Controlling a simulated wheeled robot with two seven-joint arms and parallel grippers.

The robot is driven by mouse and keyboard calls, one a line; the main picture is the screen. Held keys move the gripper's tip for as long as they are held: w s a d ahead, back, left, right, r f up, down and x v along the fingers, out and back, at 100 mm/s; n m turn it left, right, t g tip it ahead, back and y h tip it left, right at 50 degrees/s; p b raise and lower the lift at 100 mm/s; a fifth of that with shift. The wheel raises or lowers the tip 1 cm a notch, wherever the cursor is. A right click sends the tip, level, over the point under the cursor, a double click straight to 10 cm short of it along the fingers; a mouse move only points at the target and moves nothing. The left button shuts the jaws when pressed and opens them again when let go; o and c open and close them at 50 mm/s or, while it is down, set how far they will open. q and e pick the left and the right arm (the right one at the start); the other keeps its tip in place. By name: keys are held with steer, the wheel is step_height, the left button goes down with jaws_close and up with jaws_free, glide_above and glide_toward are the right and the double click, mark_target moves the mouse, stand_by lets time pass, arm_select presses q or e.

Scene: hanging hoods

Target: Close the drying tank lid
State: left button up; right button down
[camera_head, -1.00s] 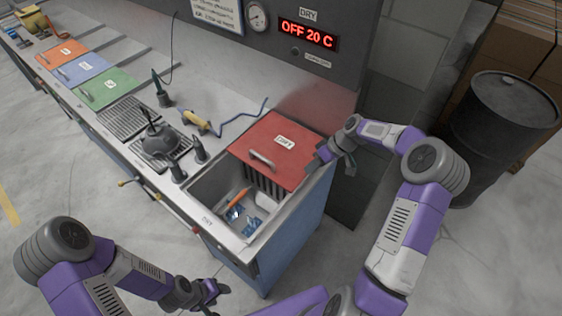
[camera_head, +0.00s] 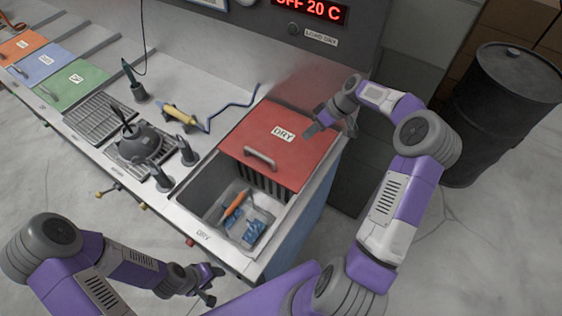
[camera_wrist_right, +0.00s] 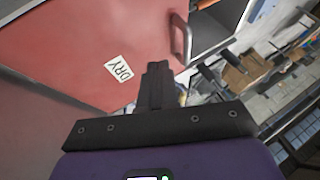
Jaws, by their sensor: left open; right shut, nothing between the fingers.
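The red lid (camera_head: 262,135) labelled DRY covers the back part of the drying tank (camera_head: 202,185). Its grey handle (camera_head: 260,158) is near the front edge. The front of the tank is open, and an orange-handled item (camera_head: 236,205) and blue pieces (camera_head: 254,231) show inside. My right gripper (camera_head: 312,131) is shut and empty, over the lid's right side behind the handle. In the right wrist view, the closed fingers (camera_wrist_right: 158,70) point across the red lid (camera_wrist_right: 85,45) beside the handle (camera_wrist_right: 181,40); I cannot tell if they touch it. My left gripper (camera_head: 210,284) is open in front of the counter.
A grey pot (camera_head: 138,142) and black holders (camera_head: 160,178) stand left of the tank. A yellow tool (camera_head: 179,114) with a blue cable lies behind them. A black barrel (camera_head: 503,105) stands on the floor at right. The upright panel is close behind the lid.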

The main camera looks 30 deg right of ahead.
step_height(320, 180, down, 3)
steer(key=b, duration=0.2)
glide_toward(282, 166)
steer(key=w+f, duration=0.1)
steer(key=w+a+f, duration=0.2)
steer(key=f, duration=0.1)
steer(key=shift+w+f, duration=0.1)
steer(key=shift+w, duration=0.15)
arm_select(q)
steer(key=shift+w+f, duration=0.1)
steer(key=shift+f, duration=1.25)
arm_select(e)
steer(key=shift+s+a+r, duration=0.1)
steer(key=shift+s+a, duration=0.2)
steer(key=shift+a, duration=0.55)
steer(key=shift+s+a+r, duration=0.1)
steer(key=shift+s+a, duration=0.25)
steer(key=shift+a, duration=0.55)
